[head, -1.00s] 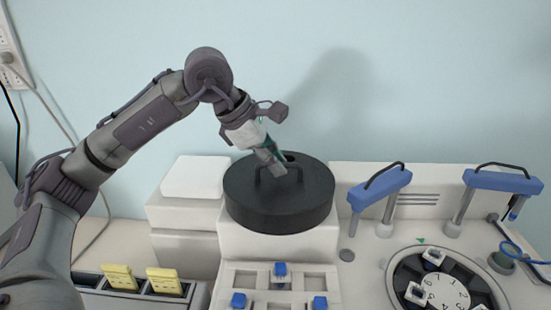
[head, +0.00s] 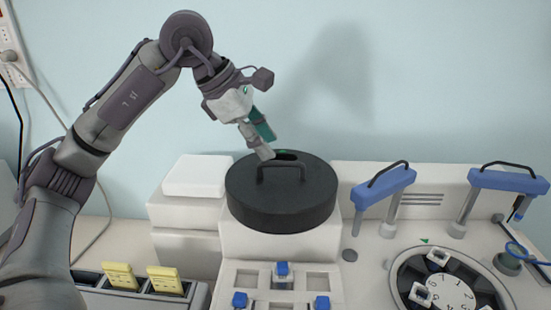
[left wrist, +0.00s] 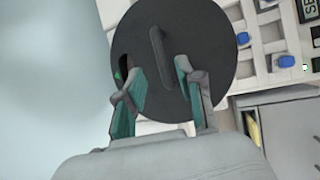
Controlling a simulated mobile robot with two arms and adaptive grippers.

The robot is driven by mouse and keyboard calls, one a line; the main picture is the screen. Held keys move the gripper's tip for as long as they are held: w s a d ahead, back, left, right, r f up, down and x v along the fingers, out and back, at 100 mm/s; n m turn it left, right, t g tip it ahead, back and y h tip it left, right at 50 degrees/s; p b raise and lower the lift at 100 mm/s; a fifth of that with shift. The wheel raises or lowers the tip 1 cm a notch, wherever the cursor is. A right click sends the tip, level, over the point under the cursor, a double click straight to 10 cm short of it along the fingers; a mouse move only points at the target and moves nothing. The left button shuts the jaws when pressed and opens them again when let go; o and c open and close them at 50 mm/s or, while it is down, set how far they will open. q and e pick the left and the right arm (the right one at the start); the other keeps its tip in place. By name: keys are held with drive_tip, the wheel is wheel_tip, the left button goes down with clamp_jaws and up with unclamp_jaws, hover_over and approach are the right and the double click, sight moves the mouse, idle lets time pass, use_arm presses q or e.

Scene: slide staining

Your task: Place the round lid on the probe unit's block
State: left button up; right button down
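The round lid (head: 281,208) is a thick black disc with a black bar handle (head: 280,172) on top. It sits level on the white block of the probe unit (head: 262,243), and a dark slot shows near its back edge. My left gripper (head: 267,155) is just above and behind the handle, apart from it. In the left wrist view the two fingers of my left gripper (left wrist: 158,90) are spread with nothing between them, and the lid (left wrist: 205,55) lies beyond them. My right gripper is in no view.
A white box (head: 195,177) stands left of the lid. Blue-handled units (head: 384,190) and a numbered dial (head: 449,292) are to the right. A rack with yellow pieces (head: 120,276) is front left. A white tray with blue knobs (head: 275,292) is in front.

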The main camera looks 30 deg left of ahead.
use_arm(q)
drive_tip(key=v, duration=0.6)
drive_tip(key=shift+s+r, duration=0.15)
drive_tip(key=shift+r, duration=0.1)
